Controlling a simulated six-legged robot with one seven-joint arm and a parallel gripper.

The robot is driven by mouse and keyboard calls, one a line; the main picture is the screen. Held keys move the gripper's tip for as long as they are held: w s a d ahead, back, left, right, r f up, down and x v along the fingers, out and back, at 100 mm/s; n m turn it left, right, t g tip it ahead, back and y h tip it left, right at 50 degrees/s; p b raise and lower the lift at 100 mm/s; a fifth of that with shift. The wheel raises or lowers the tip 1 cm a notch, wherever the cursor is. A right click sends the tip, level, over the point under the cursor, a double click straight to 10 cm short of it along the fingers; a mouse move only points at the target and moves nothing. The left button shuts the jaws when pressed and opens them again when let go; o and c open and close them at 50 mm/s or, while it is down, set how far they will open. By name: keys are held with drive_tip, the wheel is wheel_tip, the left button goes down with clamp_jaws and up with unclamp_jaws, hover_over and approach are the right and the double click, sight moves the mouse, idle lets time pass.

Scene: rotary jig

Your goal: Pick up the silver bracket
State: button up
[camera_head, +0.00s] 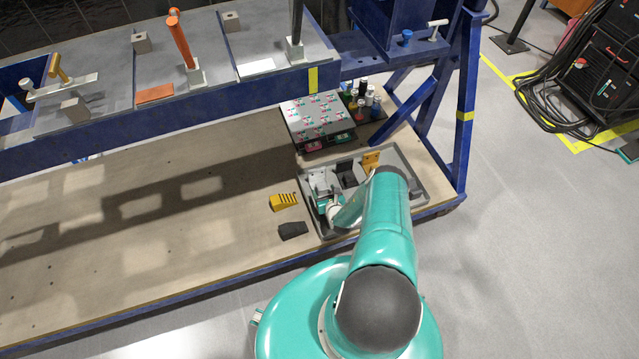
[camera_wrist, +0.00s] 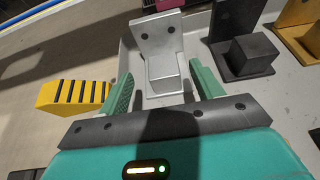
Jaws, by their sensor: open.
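The silver bracket (camera_wrist: 162,45) stands in the grey tray in the wrist view, with an upright plate that has two dark holes and a block-like foot towards me. My gripper (camera_wrist: 161,88) is open, with one green finger on each side of the bracket's near end. I cannot tell whether the fingers touch it. In the head view the silver bracket (camera_head: 321,180) shows at the left end of the tray (camera_head: 410,157), partly hidden by my gripper (camera_head: 325,203) and arm.
A black bracket (camera_wrist: 243,50) and a yellow-brown bracket (camera_wrist: 296,12) stand right of the silver one. A yellow stepped block (camera_head: 283,201) and a dark block (camera_head: 292,230) lie left of the tray. A rack (camera_head: 317,115) and several bottles stand behind. The shelf's left is clear.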

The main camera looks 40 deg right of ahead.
sight(321, 183)
drive_tip(key=shift+x, duration=2.2)
drive_tip(key=shift+s+d, duration=0.1)
drive_tip(key=shift+d, duration=0.05)
drive_tip(key=shift+c, duration=0.4)
drive_tip(key=c, duration=1.3)
drive_tip(key=shift+r, duration=0.15)
